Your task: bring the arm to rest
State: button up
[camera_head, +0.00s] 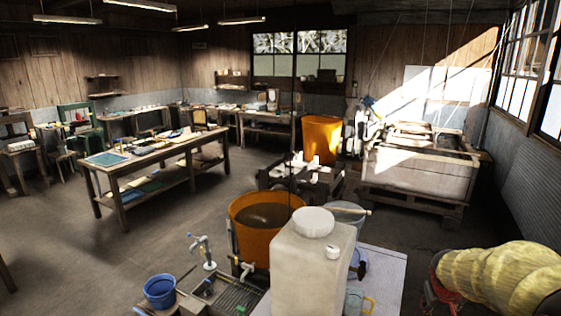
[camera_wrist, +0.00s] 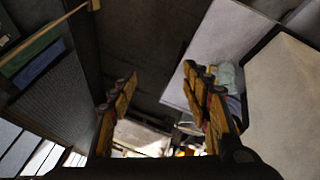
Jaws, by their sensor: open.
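My gripper (camera_wrist: 161,98) shows in the wrist view with its two orange-brown fingers spread wide apart. Nothing is held between them. The dark floor and part of the bright room show through the gap. A pale flat surface and a pale blue-green item (camera_wrist: 228,76) lie beyond the right finger, apart from it as far as I can tell. In the head view I cannot clearly make out the fingertips.
A large white container (camera_head: 312,270) stands at the front centre beside an orange tub (camera_head: 240,221). A blue bucket (camera_head: 159,291) is at the front left. A long worktable (camera_head: 112,172) stands at left, and a big vat (camera_head: 415,178) at the back right.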

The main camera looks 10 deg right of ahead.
jog(key=s+a+r+n+y+b, duration=0.1)
jog(key=s+a+b, duration=0.1)
jog(key=s+a, duration=0.5)
jog(key=s+a+r+t+y+b, duration=0.1)
jog(key=s+a, duration=0.6)
jog(key=a, duration=0.7)
jog(key=s+a+r+n+y+b, duration=0.1)
jog(key=s+a+r+y+b, duration=0.1)
jog(key=s+a, duration=0.5)
jog(key=a+b, duration=0.1)
jog(key=a, duration=0.2)
jog(key=shift+a+n+t+y, duration=0.3)
jog(key=shift+t, duration=0.1)
